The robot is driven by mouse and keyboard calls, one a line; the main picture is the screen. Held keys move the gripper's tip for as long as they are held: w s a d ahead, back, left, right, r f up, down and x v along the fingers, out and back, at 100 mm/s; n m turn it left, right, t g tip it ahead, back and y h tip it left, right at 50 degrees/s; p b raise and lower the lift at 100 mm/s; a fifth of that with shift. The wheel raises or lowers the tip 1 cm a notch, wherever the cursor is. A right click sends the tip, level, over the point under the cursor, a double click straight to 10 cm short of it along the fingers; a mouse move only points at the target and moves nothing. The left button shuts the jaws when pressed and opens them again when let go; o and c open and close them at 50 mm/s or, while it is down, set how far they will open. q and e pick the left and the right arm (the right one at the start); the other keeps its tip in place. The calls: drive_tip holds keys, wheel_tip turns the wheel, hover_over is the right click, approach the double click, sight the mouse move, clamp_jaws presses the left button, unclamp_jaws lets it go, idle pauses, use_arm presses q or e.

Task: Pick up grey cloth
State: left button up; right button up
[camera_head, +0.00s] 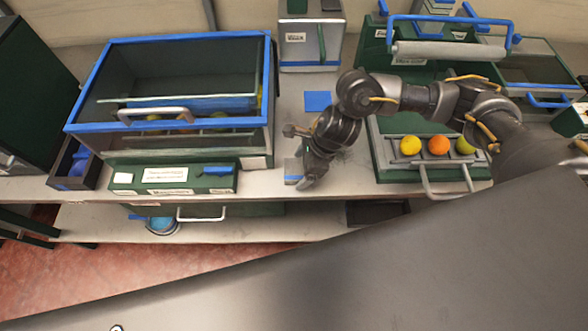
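A small flat grey patch with a blue strip (291,170), which looks like the grey cloth, lies near the front edge of the bench. My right gripper (305,183) points down beside it and covers its right side. Whether they touch, and whether the fingers are open or shut, I cannot tell. My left gripper is not in view.
A blue square (317,101) lies further back on the bench (285,120). A blue-framed glass case (190,40) stands left. At the right, a tray (386,166) with a metal handle holds a yellow fruit (410,145), an orange (438,145) and a greenish fruit (464,146).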

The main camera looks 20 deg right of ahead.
sight(291, 171)
drive_tip(key=c, duration=0.7)
drive_tip(key=shift+r+b, duration=0.3)
drive_tip(key=shift+r, duration=0.2)
drive_tip(key=r, duration=0.3)
drive_tip(key=shift+s+a+r+b, duration=0.1)
drive_tip(key=shift+s+a+b, duration=0.15)
drive_tip(key=shift+a+b, duration=0.1)
drive_tip(key=s+a+r+p, duration=0.1)
drive_tip(key=s+a+r, duration=0.7)
drive_tip(key=s, duration=0.2)
drive_tip(key=shift+s+a+r, duration=0.15)
drive_tip(key=shift+r, duration=0.25)
